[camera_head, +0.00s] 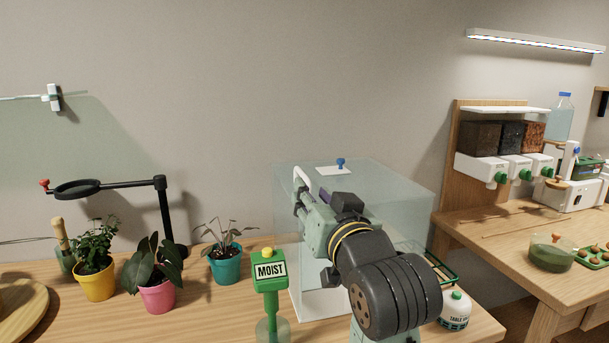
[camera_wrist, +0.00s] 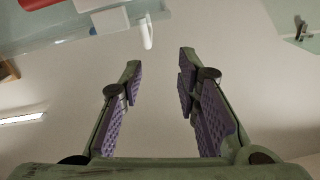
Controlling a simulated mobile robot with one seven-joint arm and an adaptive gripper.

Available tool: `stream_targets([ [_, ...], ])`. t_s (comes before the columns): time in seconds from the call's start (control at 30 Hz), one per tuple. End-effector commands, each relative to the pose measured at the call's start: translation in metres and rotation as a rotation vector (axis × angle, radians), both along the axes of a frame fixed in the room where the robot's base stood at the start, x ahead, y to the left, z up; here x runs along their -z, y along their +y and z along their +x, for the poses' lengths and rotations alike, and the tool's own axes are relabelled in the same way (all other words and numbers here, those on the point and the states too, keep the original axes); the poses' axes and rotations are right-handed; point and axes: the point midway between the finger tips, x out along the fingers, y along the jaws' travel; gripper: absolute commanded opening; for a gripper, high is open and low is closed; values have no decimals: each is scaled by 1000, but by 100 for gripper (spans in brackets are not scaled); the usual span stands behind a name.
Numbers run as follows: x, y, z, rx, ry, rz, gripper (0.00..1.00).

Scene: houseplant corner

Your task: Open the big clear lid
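The big clear case (camera_head: 402,207) stands on the wooden table, partly hidden behind my arm. Its clear lid (camera_head: 375,170) appears to lie flat on top, with no gap that I can make out. A white handle (camera_head: 302,177) stands at the lid's left edge. My gripper (camera_head: 301,203) is close to this handle, and its fingertips are partly hidden by the wrist. In the wrist view my gripper (camera_wrist: 161,64) is open, with nothing between its purple pads. The white handle (camera_wrist: 146,30) shows just beyond the fingertips, apart from them, below a clear pane (camera_wrist: 60,28).
A green MOIST meter (camera_head: 271,270) stands just left of the case. Potted plants in teal (camera_head: 225,265), pink (camera_head: 157,295) and yellow (camera_head: 97,282) pots and a black ring stand (camera_head: 162,205) are farther left.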

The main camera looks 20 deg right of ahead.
Motion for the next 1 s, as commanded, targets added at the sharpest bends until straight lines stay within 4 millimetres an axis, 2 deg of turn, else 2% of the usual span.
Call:
stream_targets([
  [0.03, 2, -10, -4, 17, 17, 5, 30],
  [0.17, 5, -16, 1, 27, 35, 11, 30],
  [0.27, 4, -14, 14, 24, 35, 11, 30],
  [0.6, 3, -13, 78, 24, 34, 10, 30],
  [0.7, 3, -14, 90, 24, 33, 9, 30],
  [1.0, 5, -14, 103, 26, 31, 8, 30],
])
